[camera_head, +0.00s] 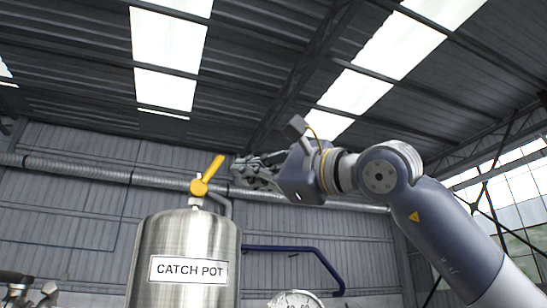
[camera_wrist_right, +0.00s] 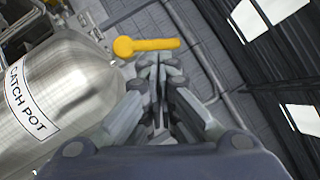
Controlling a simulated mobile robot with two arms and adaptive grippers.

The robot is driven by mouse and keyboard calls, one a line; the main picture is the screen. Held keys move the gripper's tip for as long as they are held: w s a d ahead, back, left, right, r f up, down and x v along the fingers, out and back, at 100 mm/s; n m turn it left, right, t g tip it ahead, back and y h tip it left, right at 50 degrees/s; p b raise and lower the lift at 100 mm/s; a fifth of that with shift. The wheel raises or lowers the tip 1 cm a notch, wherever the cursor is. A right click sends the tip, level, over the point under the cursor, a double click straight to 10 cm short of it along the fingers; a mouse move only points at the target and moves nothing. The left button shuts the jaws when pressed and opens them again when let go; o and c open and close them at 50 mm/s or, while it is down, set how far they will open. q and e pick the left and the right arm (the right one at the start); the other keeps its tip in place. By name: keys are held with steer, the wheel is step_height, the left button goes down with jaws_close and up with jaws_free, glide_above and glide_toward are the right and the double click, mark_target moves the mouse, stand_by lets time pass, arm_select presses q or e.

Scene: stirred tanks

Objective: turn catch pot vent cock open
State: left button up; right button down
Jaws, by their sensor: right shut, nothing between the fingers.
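The catch pot (camera_head: 185,245) is a brushed steel vessel with a CATCH POT label, at lower middle in the head view; its side also shows in the wrist view (camera_wrist_right: 70,85). On its top is the vent cock with a yellow handle (camera_head: 208,175), tilted up and to the right. The handle also shows in the wrist view (camera_wrist_right: 150,44). My right gripper (camera_head: 238,168) is shut and empty, just right of the handle. In the wrist view its fingertips (camera_wrist_right: 158,62) lie close beside the handle; I cannot tell whether they touch it. My left gripper cannot be made out.
A thin bent pipe (camera_head: 223,203) runs beside the cock behind the pot. A blue rail (camera_head: 295,249) and a round gauge (camera_head: 296,299) are to the pot's right. Metal fittings (camera_head: 20,287) show at lower left. The space above the handle looks clear.

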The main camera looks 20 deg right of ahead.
mark_target(218, 163)
steer(key=shift+p+x, duration=1.25)
steer(key=shift+x, duration=1.45)
steer(key=shift+a, duration=0.1)
steer(key=shift+a+r, duration=0.75)
steer(key=shift+r, duration=0.1)
steer(key=shift+d, duration=0.1)
